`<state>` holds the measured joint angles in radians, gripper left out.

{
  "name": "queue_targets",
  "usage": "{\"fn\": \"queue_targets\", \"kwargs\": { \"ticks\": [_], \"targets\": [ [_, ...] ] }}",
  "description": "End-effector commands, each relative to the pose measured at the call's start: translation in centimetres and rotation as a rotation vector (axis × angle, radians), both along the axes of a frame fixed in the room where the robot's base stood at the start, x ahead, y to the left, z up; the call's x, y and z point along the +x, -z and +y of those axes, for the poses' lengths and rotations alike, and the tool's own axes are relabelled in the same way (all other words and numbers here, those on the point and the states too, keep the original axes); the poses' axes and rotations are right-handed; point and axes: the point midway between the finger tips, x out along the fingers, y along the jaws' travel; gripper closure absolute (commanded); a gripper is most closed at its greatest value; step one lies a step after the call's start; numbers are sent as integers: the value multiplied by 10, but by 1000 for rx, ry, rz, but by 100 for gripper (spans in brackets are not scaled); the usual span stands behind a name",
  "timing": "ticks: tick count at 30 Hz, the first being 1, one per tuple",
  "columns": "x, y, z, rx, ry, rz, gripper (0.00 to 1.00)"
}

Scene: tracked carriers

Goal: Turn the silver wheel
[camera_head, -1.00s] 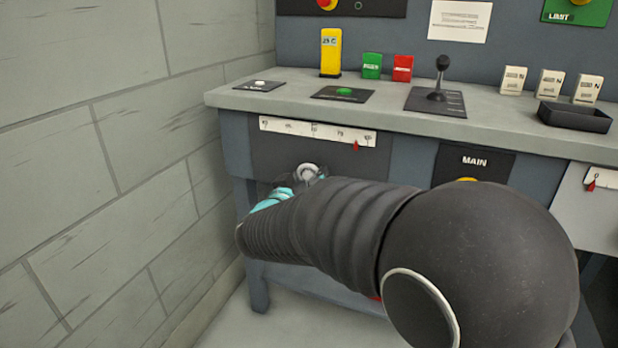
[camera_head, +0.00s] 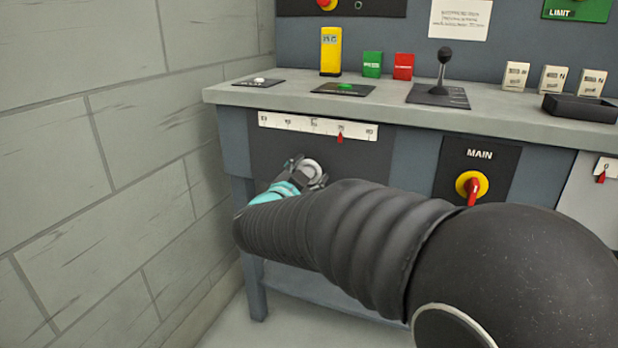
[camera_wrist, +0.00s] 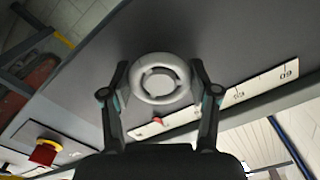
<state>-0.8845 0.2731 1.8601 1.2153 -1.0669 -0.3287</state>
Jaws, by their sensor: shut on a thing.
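The silver wheel (camera_head: 310,170) is on the dark front panel of the bench, below a white scale (camera_head: 318,127) with a red pointer (camera_head: 340,138). In the wrist view the wheel (camera_wrist: 159,79) is a pale ring seen face-on, with the fingers on its left and right sides. My gripper (camera_head: 304,176) is shut on the wheel. It also shows in the wrist view (camera_wrist: 160,84). My arm hides the lower part of the panel in the head view.
A red and yellow MAIN switch (camera_head: 472,187) is right of the wheel's panel. A lever (camera_head: 443,75), a green button (camera_head: 345,87) and a black tray (camera_head: 580,107) are on the bench top. A block wall (camera_head: 110,150) stands close on the left.

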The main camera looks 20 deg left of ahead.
Motion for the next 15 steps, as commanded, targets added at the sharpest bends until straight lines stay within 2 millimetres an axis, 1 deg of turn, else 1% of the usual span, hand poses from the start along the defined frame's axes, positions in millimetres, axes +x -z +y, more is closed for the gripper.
{"fn": "queue_targets", "kwargs": {
  "ticks": [15],
  "targets": [
    [0,1,1,486,-2,-36,74]
  ]
}}
